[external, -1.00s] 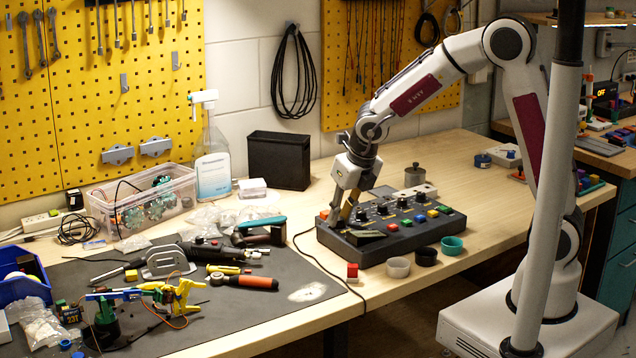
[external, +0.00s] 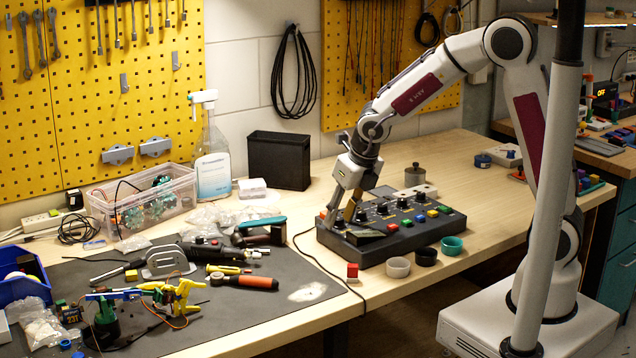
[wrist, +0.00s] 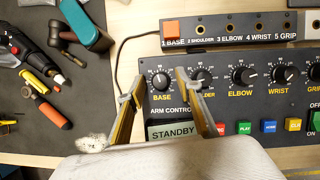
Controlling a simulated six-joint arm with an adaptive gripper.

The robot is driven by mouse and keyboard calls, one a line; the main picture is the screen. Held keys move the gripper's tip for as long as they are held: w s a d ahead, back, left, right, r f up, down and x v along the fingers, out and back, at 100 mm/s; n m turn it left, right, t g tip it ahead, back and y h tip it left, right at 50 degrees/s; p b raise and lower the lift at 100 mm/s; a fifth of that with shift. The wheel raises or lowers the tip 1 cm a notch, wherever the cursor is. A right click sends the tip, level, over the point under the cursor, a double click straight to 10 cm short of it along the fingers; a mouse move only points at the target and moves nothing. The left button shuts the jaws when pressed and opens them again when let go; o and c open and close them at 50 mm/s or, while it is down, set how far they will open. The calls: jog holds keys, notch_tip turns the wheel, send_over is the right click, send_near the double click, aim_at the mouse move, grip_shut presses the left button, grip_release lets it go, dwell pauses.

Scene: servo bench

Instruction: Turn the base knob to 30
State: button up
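The base knob (wrist: 161,81) is a black dial with a light pointer mark, above the yellow label BASE at the left end of the control box in the wrist view. The pointer's exact reading is too small to tell. My gripper (wrist: 160,77) is open, with one fingertip left of the base knob and the other right of it, near the shoulder knob (wrist: 202,78). Gaps show between the knob and both fingers. In the external view my gripper (external: 339,217) is down at the left end of the control box (external: 405,241), where it hides the base knob.
The elbow knob (wrist: 243,75) and wrist knob (wrist: 284,75) continue the row to the right. A STANDBY display (wrist: 173,132) and coloured buttons lie below. A strip with an orange block (wrist: 172,30) stands behind. Three cups, one of them grey (external: 398,267), stand before the box.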

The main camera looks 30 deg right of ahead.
jog(key=shift+r, duration=0.2)
jog(key=shift+v, duration=0.85)
jog(key=v, duration=0.3)
jog(key=s+d, duration=0.1)
jog(key=s, duration=1.1)
jog(key=shift+d, duration=0.25)
